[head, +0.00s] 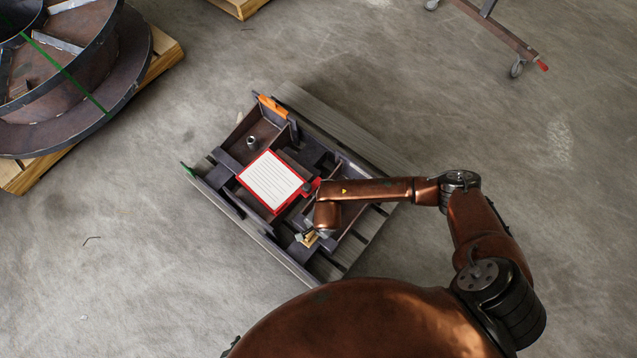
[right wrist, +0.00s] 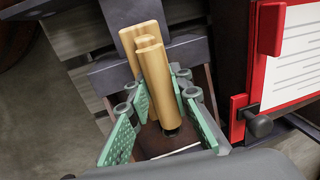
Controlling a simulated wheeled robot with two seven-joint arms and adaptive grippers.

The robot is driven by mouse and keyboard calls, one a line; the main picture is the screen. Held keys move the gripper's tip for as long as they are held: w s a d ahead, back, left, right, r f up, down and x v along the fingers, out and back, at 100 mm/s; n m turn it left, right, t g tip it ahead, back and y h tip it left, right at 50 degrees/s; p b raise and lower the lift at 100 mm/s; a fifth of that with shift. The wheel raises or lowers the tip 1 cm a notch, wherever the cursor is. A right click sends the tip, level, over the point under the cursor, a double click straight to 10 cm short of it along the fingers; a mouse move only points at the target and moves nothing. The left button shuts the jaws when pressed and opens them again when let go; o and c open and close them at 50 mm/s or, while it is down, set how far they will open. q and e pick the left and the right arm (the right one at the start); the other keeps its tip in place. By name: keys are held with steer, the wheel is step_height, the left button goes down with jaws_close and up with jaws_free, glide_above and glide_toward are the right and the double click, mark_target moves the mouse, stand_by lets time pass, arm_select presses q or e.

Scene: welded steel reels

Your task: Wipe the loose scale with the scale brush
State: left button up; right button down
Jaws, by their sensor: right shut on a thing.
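The scale brush (right wrist: 158,88) shows in the right wrist view as pale wooden parts, a long rounded handle with a wider piece behind it. Its bristles cannot be made out. My right gripper (right wrist: 165,115), with green ribbed pads on both sides of the handle, is shut on it. In the head view my right gripper (head: 306,238) is at the lower part of the dark steel frame, largely hidden under my arm, with a bit of tan wood (head: 312,241) beside it. I cannot make out the loose scale in either view. My left gripper is not in view.
The steel frame (head: 222,201) has raised walls and crossbars on a slatted pallet (head: 375,228). A red-framed white sheet (head: 271,181) lies close to my right arm. A small metal ring (head: 251,142) sits inside. A large reel (head: 60,138) stands upper left. Open floor surrounds the pallet.

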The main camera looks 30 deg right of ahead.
steer(key=shift+w+a+f+b, duration=0.1)
steer(key=shift+w+a+b, duration=0.1)
steer(key=shift+w, duration=0.35)
steer(key=shift+w+a+f+b, duration=0.1)
steer(key=shift+w+a, duration=0.1)
steer(key=shift+w, duration=0.35)
steer(key=shift+w+a+r+b, duration=0.1)
steer(key=shift+w+a+b, duration=0.15)
steer(key=shift+w, duration=0.45)
steer(key=shift+w+a+r+b, duration=0.15)
steer(key=shift+w+a, duration=0.2)
steer(key=shift+w, duration=0.4)
steer(key=shift+w+a+r+b, duration=0.1)
steer(key=shift+w+a+b, duration=0.15)
steer(key=shift+w, duration=0.45)
step_height(320, 180, up, 6)
steer(key=p, duration=0.4)
step_height(320, 180, up, 3)
steer(key=shift+p, duration=1.05)
